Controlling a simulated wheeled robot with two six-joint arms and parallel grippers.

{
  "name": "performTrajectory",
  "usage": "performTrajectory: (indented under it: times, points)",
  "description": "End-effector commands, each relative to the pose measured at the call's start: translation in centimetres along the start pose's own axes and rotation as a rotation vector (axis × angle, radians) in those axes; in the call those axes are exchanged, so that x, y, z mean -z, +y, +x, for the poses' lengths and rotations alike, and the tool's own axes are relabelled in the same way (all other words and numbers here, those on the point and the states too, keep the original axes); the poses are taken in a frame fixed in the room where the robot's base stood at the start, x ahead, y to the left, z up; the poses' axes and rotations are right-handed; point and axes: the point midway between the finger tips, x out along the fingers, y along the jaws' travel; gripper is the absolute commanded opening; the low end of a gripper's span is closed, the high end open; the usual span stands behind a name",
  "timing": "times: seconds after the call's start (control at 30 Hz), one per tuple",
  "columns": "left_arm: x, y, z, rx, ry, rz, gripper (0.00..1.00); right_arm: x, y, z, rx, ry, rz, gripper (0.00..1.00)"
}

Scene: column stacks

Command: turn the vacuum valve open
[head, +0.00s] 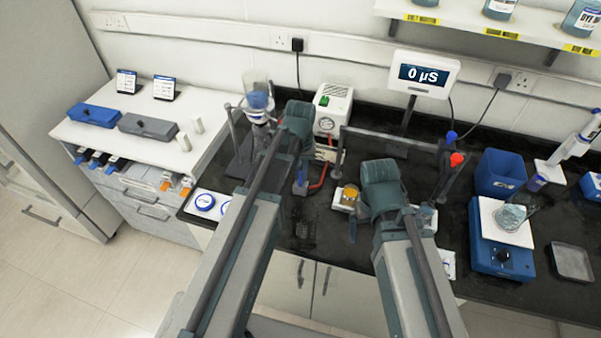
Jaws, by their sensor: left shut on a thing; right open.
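My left gripper (300,186) points down over the black bench. It is shut on a small blue part, which seems to be the vacuum valve's handle; the fingers and arm hide most of it. A red hose (318,181) runs from beside it up toward a white pump box (333,108) with a green switch and a round gauge. My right gripper (353,228) is open near the bench's front edge, beside a small amber-filled vessel (350,194). I cannot see the valve's angle.
A glass filter funnel (258,97) with blue liquid stands on a clamp stand left of my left arm. A meter (423,74) reads 0 µS.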

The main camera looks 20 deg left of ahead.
Motion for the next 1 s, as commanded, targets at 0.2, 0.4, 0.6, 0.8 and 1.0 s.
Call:
performTrajectory:
  times: [0.2, 0.4, 0.6, 0.8, 1.0]
  points:
    - [-0.01, 0.0, 0.01, 0.0, 0.0, -0.205, 0.0, 0.0, 0.0, 0.01, 0.0, 0.0, 0.0, 1.0]
    - [-0.01, 0.0, 0.01, 0.0, 0.0, -0.395, 0.0, 0.0, 0.0, 0.01, 0.0, 0.0, 0.0, 1.0]
    - [-0.01, 0.0, 0.01, 0.0, 0.0, -0.585, 0.0, 0.0, 0.0, 0.01, 0.0, 0.0, 0.0, 1.0]
    - [-0.01, 0.0, 0.01, 0.0, 0.0, -0.775, 0.0, 0.0, 0.0, 0.01, 0.0, 0.0, 0.0, 1.0]
    - [-0.01, 0.0, 0.01, 0.0, 0.0, -0.957, 0.0, 0.0, 0.0, 0.01, 0.0, 0.0, 0.0, 1.0]
